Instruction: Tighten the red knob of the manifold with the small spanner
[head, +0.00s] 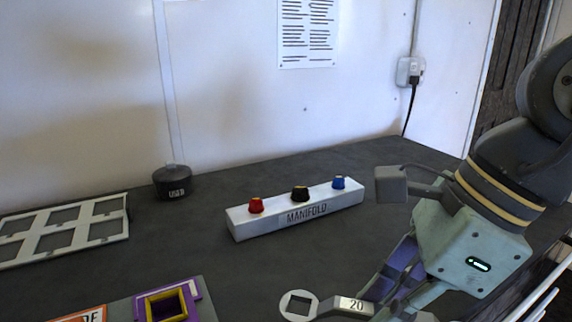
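The manifold (330,208) is a white block on the dark bench, with a red knob (256,205) at its left end, a black knob (300,194) in the middle and a blue knob (339,183) at its right. My gripper (382,300) is at the bottom right, shut on a grey spanner (330,308) marked 20. The spanner's ring end, with a square opening, points left and is apart from the manifold, nearer the camera. The handle's far end is hidden by the fingers and the frame edge. I cannot tell if this is the small spanner.
A black container (173,186) marked USED stands by the wall. A pale rack (62,242) with square openings is at the left. A purple and yellow square holder (166,304) lies at the front left. The bench in front of the manifold is clear.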

